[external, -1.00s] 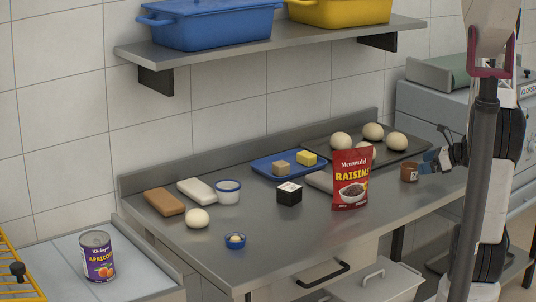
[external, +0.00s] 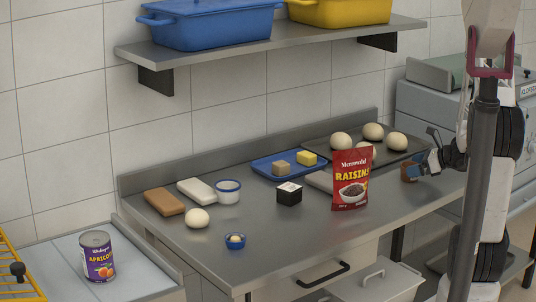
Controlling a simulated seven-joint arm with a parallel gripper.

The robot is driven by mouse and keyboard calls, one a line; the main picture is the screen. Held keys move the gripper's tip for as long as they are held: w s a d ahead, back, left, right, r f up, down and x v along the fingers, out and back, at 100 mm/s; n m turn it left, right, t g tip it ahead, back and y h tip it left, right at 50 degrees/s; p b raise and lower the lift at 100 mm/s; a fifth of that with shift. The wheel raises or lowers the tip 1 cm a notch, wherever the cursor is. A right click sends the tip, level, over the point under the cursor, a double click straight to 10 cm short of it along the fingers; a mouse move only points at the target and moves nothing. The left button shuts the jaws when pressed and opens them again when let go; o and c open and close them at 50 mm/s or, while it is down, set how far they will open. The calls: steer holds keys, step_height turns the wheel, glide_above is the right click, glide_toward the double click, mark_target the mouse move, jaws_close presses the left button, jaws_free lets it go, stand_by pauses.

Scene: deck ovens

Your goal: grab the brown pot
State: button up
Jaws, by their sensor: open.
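The brown pot (external: 405,173) is small and stands on the steel counter, at its right part, just right of the red raisins pouch. My gripper (external: 420,160) is at the pot, reaching in from the right with its jaws open. From this view I cannot tell whether the finger touches the pot or whether the pot is between the fingers.
The raisins pouch (external: 351,180) stands close to the left of the pot. A dark tray (external: 390,157) with several dough balls lies behind it. A blue tray (external: 262,168), a black box (external: 289,194) and a blue-rimmed cup (external: 228,191) are farther left. A shelf (external: 210,54) hangs above.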

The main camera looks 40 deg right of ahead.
steer(key=shift+x, duration=1)
steer(key=c, duration=1.1)
steer(key=shift+o, duration=0.2)
steer(key=shift+r, duration=0.15)
steer(key=shift+r, duration=1.3)
steer(key=shift+s+a+r, duration=0.1)
steer(key=shift+s+r, duration=0.1)
steer(key=shift+r, duration=0.15)
steer(key=s+a, duration=0.2)
steer(key=s, duration=0.2)
steer(key=s+a+r, duration=0.1)
steer(key=s+a, duration=0.2)
steer(key=s, duration=0.2)
steer(key=s+a, duration=0.2)
steer(key=s, duration=0.2)
steer(key=shift+s+a+r, duration=0.15)
steer(key=shift+s+a, duration=0.1)
steer(key=shift+s, duration=0.05)
